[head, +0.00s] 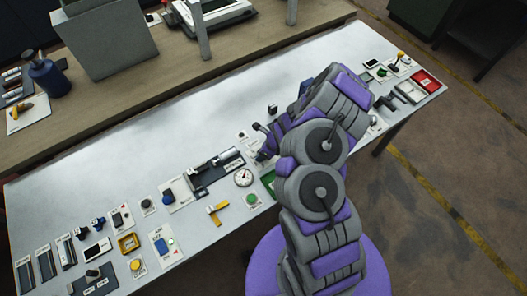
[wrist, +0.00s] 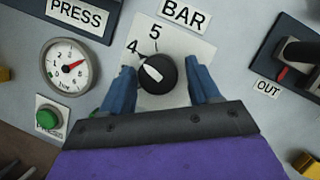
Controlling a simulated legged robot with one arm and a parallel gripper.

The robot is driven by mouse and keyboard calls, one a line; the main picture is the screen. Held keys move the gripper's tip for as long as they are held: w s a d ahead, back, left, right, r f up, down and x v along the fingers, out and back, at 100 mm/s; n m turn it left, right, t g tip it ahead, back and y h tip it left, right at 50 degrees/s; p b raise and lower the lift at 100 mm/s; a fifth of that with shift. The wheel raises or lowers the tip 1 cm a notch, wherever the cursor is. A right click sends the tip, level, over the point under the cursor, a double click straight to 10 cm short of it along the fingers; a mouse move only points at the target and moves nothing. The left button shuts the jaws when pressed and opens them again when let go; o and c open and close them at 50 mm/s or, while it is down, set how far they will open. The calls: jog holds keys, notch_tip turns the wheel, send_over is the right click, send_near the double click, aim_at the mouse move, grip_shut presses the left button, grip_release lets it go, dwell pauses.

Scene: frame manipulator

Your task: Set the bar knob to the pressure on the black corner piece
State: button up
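The bar knob (wrist: 157,74) is black with a white pointer mark, on a white plate under the BAR label. The numbers 4 and 5 show beside it; the mark points up and left, roughly toward 4. In the wrist view my gripper (wrist: 163,72) is open, with one blue finger on each side of the knob. The left finger is close to the knob and the right has a wider gap; contact cannot be told. In the head view my gripper end (head: 264,156) is low over the bench and my arm partly hides that area. I cannot pick out the black corner piece for certain.
A round gauge with a red needle (wrist: 67,66) and a green button (wrist: 48,119) lie left of the knob. A dark device marked OUT (wrist: 300,50) is at right. Several parts line the grey bench's near edge (head: 130,150); its middle is mostly clear.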

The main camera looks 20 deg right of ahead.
jog(key=shift+o, duration=0.9)
jog(key=shift+r, duration=0.15)
jog(key=p+v, duration=0.3)
jog(key=v, duration=1.4)
